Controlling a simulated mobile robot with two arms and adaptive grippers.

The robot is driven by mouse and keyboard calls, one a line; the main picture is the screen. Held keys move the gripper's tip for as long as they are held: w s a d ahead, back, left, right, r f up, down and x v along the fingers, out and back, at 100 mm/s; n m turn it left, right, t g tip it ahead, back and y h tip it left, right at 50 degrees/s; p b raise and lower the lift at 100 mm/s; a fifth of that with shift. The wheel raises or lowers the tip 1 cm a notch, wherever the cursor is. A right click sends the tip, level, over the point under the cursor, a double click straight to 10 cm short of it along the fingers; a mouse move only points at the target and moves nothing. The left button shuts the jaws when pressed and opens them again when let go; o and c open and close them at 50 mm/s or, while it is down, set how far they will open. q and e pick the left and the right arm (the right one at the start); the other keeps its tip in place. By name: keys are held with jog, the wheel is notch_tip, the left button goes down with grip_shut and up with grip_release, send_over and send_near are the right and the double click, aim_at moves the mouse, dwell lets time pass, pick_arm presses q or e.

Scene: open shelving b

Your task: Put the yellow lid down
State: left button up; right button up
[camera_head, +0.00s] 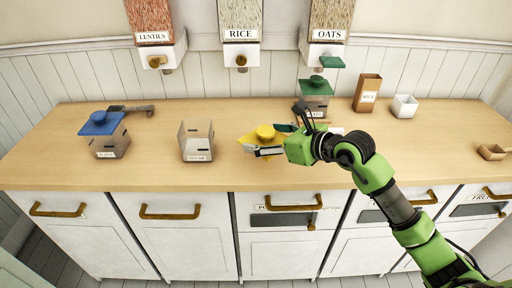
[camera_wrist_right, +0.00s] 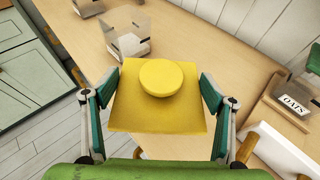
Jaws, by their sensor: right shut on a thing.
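The yellow lid (camera_head: 258,144) is a square plate with a round knob, over the middle of the counter in the head view. In the wrist view the lid (camera_wrist_right: 155,112) fills the space between the fingers. My right gripper (camera_wrist_right: 156,98) is shut on it, one finger at each side edge. My right gripper (camera_head: 270,145) reaches in from the right in the head view and hides part of the lid. Whether the lid touches the counter I cannot tell. An open-topped canister (camera_head: 197,141) stands left of the lid; it also shows in the wrist view (camera_wrist_right: 128,42).
On the wooden counter (camera_head: 60,158) stand a blue-lidded canister (camera_head: 108,140) with a scoop (camera_head: 131,108) behind it, a green-lidded canister (camera_head: 315,99), a brown box (camera_head: 367,93) and a white cup (camera_head: 404,106). Dispensers (camera_head: 240,54) hang above.

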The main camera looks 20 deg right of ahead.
jog(key=w+f, duration=0.5)
jog(key=shift+w+a+p, duration=0.15)
jog(key=shift+a+p, duration=0.15)
jog(key=shift+a, duration=0.05)
jog(key=shift+w+a+f, duration=0.1)
jog(key=shift+w+f, duration=0.55)
jog(key=shift+f, duration=0.2)
notch_tip(320, 180, down, 2)
jog(key=shift+f+p, duration=0.2)
jog(key=shift+p, duration=0.2)
jog(key=shift+f, duration=0.3)
jog(key=shift+f, duration=0.15)
jog(key=o, duration=1.1)
